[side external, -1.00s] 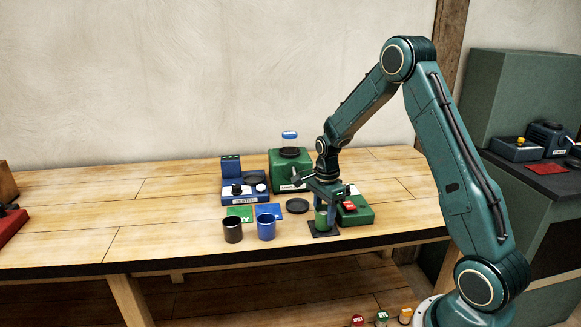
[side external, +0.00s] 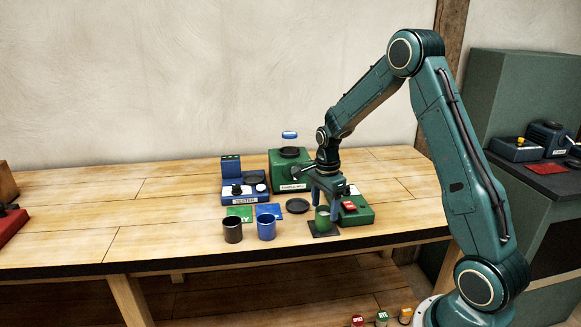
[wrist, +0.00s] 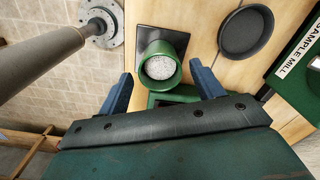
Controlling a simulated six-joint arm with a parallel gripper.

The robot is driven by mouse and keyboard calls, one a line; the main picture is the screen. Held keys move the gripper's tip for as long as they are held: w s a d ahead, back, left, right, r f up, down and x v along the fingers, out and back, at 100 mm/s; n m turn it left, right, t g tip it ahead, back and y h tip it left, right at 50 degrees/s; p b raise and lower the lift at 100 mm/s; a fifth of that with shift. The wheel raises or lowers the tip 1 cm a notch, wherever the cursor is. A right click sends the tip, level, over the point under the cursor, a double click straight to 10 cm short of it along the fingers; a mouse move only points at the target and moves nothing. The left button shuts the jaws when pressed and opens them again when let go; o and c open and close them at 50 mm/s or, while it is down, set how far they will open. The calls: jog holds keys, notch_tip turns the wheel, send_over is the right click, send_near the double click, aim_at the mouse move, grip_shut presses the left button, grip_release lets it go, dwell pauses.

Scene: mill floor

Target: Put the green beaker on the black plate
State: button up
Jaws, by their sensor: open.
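The green beaker (side external: 322,219) stands upright on the square black plate (side external: 325,234) near the table's front edge. In the wrist view the beaker (wrist: 160,62) holds pale grains, and the black plate (wrist: 158,32) shows around its base. My gripper (side external: 322,204) is open and empty above and slightly behind the beaker. In the wrist view its two blue fingers (wrist: 162,80) stand apart to either side, clear of the beaker.
A round black dish (side external: 297,206) lies behind the plate. A black cup (side external: 232,231) and a blue cup (side external: 266,228) stand to the left. A green box with a red switch (side external: 356,211) is close on the right. The sample mill (side external: 283,167) and blue tester (side external: 243,190) stand behind.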

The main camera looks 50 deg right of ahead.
notch_tip(320, 180, up, 10)
jog(key=shift+f, duration=0.2)
dwell(0.7)
jog(key=s+a+r+n+t, duration=0.3)
jog(key=s+a+r+n, duration=0.6)
jog(key=a+r+n, duration=0.3)
jog(key=s+a+n+t, duration=0.2)
jog(key=s+a+n, duration=0.5)
jog(key=s+n, duration=0.3)
jog(key=shift+s+a+f+t, duration=0.2)
jog(key=shift+s+f+t, duration=0.15)
jog(key=shift+s, duration=1.2)
